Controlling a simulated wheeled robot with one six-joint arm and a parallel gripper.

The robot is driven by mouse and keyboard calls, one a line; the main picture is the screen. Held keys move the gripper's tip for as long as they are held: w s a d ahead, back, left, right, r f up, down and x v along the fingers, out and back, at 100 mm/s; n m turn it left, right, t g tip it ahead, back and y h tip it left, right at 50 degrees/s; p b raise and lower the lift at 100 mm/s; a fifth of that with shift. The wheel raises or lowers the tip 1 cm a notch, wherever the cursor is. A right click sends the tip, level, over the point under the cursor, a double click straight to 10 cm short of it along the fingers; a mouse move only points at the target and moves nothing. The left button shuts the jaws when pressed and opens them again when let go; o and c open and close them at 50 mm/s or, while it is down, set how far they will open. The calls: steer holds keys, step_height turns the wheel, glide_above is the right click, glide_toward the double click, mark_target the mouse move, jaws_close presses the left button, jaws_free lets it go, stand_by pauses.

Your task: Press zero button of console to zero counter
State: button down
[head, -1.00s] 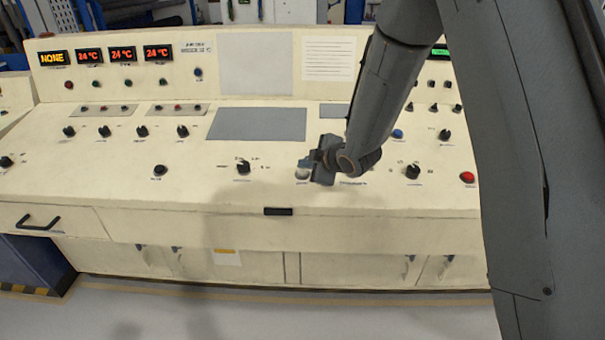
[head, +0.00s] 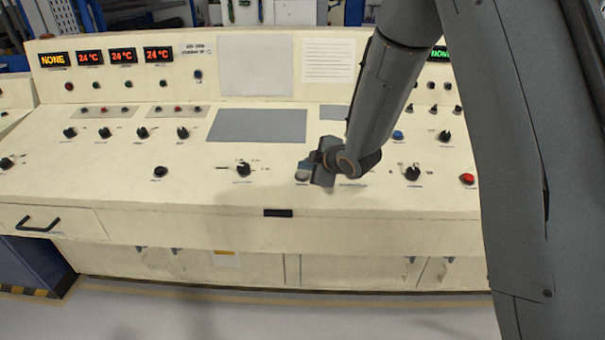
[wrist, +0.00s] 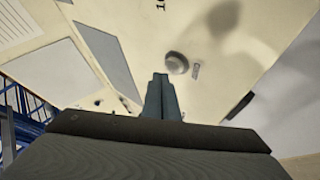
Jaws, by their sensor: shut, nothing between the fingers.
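The cream console (head: 120,185) fills the head view. A round pale button (head: 302,177) sits on its sloped desk, right of the middle; its label is too small to read. The same button (wrist: 177,62) shows in the wrist view with a label beside it. My gripper (head: 307,166) is shut and empty, right at the button in the head view. In the wrist view my gripper's closed fingertips (wrist: 160,77) appear just beside the button. I cannot tell whether they touch. A green display (head: 440,52) at the upper right is partly hidden by my arm.
A black selector knob (head: 244,170) stands left of the pale button and another knob (head: 413,173) right of it. A flat grey panel (head: 257,125) lies behind.

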steer(key=shift+f, duration=0.1)
stand_by(0.7)
steer(key=shift+w+f+b, duration=0.1)
steer(key=shift+f+b, duration=0.25)
steer(key=shift+w+f+b, duration=0.1)
steer(key=shift+f+b, duration=0.3)
steer(key=shift+f, duration=0.05)
stand_by(0.7)
steer(key=shift+r, duration=0.1)
steer(key=shift+s+r+p, duration=0.2)
steer(key=shift+r+p, duration=0.45)
steer(key=shift+r, duration=0.15)
steer(key=shift+r, duration=0.1)
steer(key=shift+s+r+p, duration=0.2)
steer(key=shift+r+p, duration=0.35)
steer(key=shift+r, duration=0.25)
steer(key=shift+s+r+p, duration=0.2)
steer(key=shift+r+p, duration=0.4)
steer(key=shift+r, duration=0.15)
steer(key=shift+s+r+p, duration=0.2)
steer(key=shift+r+p, duration=0.35)
steer(key=shift+r, duration=0.25)
